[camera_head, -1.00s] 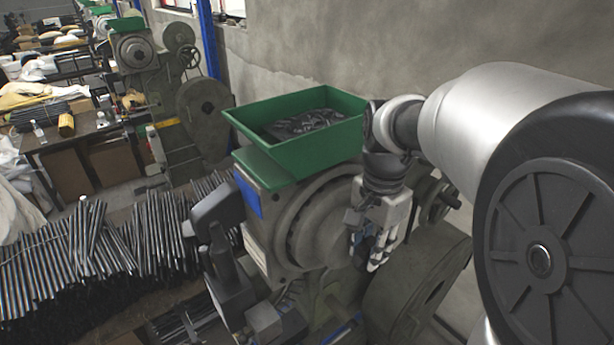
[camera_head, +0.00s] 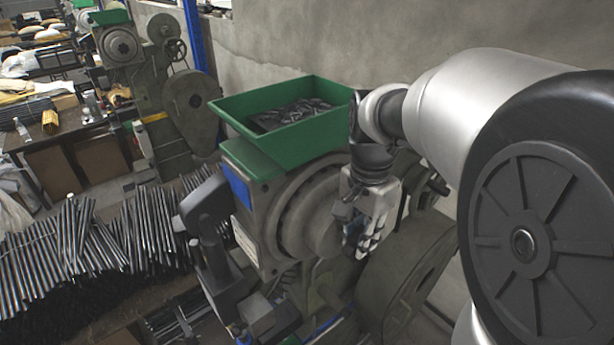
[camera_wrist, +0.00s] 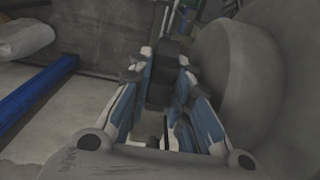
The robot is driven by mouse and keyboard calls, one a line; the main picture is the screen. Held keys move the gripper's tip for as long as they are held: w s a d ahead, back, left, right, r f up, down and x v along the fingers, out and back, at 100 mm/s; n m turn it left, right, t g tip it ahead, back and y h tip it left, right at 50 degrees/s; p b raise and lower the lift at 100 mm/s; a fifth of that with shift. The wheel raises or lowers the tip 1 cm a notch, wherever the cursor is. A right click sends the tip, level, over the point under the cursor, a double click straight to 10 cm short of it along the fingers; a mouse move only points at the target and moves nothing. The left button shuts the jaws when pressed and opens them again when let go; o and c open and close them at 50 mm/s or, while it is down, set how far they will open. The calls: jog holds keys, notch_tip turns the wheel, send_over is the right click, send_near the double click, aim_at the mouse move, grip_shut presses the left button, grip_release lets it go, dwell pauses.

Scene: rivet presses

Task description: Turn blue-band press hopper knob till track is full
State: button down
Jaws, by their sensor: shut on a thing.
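The blue-band press (camera_head: 285,215) stands in the middle of the head view, with a blue patch (camera_head: 237,184) on its upper front left. Its green hopper (camera_head: 300,138) sits on top and holds a heap of small dark rivets (camera_head: 295,112). My gripper (camera_head: 354,250) is at the right side of the press, below the hopper and beside the round housing. In the wrist view its fingers (camera_wrist: 160,82) are closed around a dark ridged piece (camera_wrist: 162,92), which looks like the knob. The knob is hidden in the head view. I cannot make out the track.
A large flywheel (camera_head: 405,285) is below and right of my gripper. A rounded grey housing (camera_wrist: 240,75) is close on the right in the wrist view. Bundles of dark rods (camera_head: 90,240) lie on a bench at left. Another press (camera_head: 150,80) stands behind.

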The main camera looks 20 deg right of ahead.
jog(key=h+b, duration=0.1)
jog(key=b, duration=0.1)
jog(key=t+h+b, duration=0.1)
jog(key=b, duration=0.1)
jog(key=shift+a+f+h, duration=0.3)
jog(key=shift+a, duration=0.05)
jog(key=h+b, duration=0.1)
jog(key=b, duration=0.1)
jog(key=t+h+b, duration=0.1)
jog(key=b, duration=0.2)
jog(key=shift+s+a+f, duration=0.1)
jog(key=shift+a+f, duration=0.1)
jog(key=shift+f, duration=0.05)
jog(key=t+h+b, duration=0.1)
jog(key=h+b, duration=0.1)
jog(key=b, duration=0.3)
jog(key=shift+s+a+h+b, duration=0.1)
jog(key=shift+a+h+b, duration=0.05)
jog(key=shift+h+b, duration=0.75)
jog(key=shift+b, duration=0.4)
jog(key=shift+r, duration=0.1)
jog(key=c, duration=1.8)
grip_release()
jog(key=shift+o, duration=0.2)
